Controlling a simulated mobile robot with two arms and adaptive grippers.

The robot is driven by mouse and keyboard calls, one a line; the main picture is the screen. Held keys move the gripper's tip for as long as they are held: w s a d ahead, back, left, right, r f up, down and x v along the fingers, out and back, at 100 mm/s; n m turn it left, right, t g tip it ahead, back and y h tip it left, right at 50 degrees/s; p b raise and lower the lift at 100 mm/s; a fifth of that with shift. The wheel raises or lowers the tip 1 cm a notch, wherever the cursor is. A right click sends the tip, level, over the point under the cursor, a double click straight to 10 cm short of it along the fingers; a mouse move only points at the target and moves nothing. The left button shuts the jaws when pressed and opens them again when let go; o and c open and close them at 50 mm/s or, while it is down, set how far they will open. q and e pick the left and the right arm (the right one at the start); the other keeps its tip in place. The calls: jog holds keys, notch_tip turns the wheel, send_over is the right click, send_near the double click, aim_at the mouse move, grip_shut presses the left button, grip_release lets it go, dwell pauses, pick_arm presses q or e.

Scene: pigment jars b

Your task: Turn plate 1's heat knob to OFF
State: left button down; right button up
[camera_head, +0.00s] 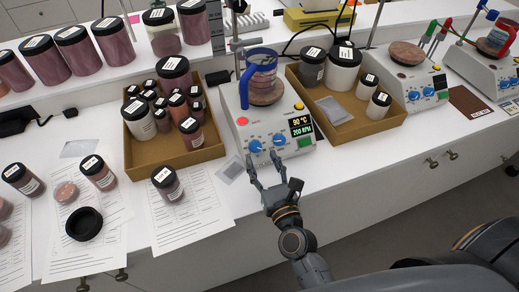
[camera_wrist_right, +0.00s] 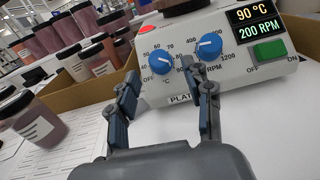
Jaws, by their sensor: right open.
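My right gripper (camera_head: 263,163) is open and empty, in front of the panel. Its fingers (camera_wrist_right: 164,85) appear below the knobs, apart from the heat knob. My left gripper is out of view.
A cardboard tray of jars (camera_head: 176,152) stands left of the plate, another tray (camera_head: 362,125) right. A green switch (camera_wrist_right: 269,49) is right of the knobs. The counter before the plate is mostly clear.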

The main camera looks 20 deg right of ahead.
aim_at(258, 151)
jog(key=shift+w, duration=1.55)
grip_shut()
jog(key=shift+n, duration=0.3)
